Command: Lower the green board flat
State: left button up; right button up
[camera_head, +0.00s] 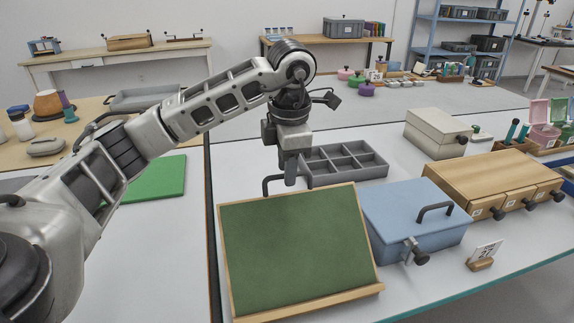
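The green board (293,248) has a pale wooden frame and a ledge along its bottom edge. It leans back at a slant on the white table, its face toward me. A dark bent handle (267,183) shows just left of the fingertips. My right gripper is not in view.
A blue lidded box (415,215) stands close to the board's right side. A grey compartment tray (345,163) lies behind the board. A wooden drawer box (490,180) and a numbered card (484,252) are further right. A flat green mat (158,178) lies left, past the table gap.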

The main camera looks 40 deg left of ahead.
pick_arm(q)
grip_shut()
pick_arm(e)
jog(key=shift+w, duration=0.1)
